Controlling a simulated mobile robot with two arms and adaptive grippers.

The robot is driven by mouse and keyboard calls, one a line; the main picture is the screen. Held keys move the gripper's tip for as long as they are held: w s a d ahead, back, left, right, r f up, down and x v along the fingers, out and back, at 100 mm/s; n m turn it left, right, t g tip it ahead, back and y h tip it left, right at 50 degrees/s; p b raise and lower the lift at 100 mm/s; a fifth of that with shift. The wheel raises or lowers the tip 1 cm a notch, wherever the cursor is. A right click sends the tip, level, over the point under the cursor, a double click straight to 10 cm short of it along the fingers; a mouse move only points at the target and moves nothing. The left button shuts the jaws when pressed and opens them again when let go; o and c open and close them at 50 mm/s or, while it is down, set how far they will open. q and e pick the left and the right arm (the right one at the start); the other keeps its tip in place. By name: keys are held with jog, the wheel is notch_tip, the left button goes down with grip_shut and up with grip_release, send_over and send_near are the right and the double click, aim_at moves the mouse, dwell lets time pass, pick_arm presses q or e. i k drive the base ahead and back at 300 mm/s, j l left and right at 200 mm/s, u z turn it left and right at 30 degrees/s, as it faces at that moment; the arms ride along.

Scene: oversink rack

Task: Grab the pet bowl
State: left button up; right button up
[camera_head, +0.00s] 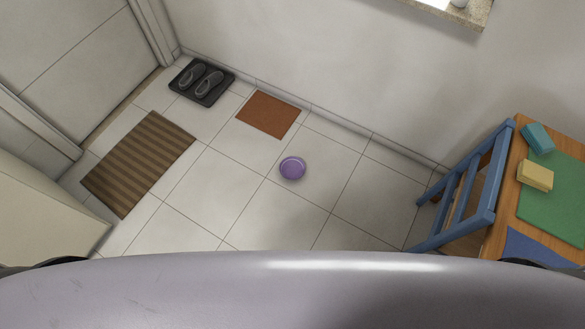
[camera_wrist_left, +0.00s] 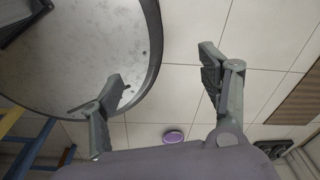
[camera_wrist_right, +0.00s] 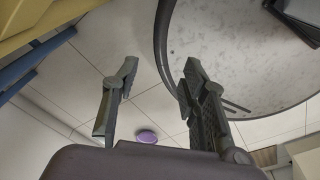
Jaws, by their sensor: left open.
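The purple pet bowl (camera_head: 292,168) sits on the pale tiled floor, near the middle of the head view. It also shows small in the left wrist view (camera_wrist_left: 173,136) and in the right wrist view (camera_wrist_right: 147,136). My left gripper (camera_wrist_left: 165,75) is open and empty, with its fingers spread wide, well apart from the bowl. My right gripper (camera_wrist_right: 155,82) is also open and empty, its fingers apart and away from the bowl. Neither gripper shows in the head view.
A brown mat (camera_head: 269,115) lies behind the bowl, a striped doormat (camera_head: 139,162) to the left, and a shoe tray (camera_head: 220,91) at the back left. A blue chair (camera_head: 465,195) and a wooden table (camera_head: 503,211) stand at the right. The floor around the bowl is clear.

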aim_at(291, 167)
jog(key=j, duration=2.35)
jog(key=i+l, duration=0.05)
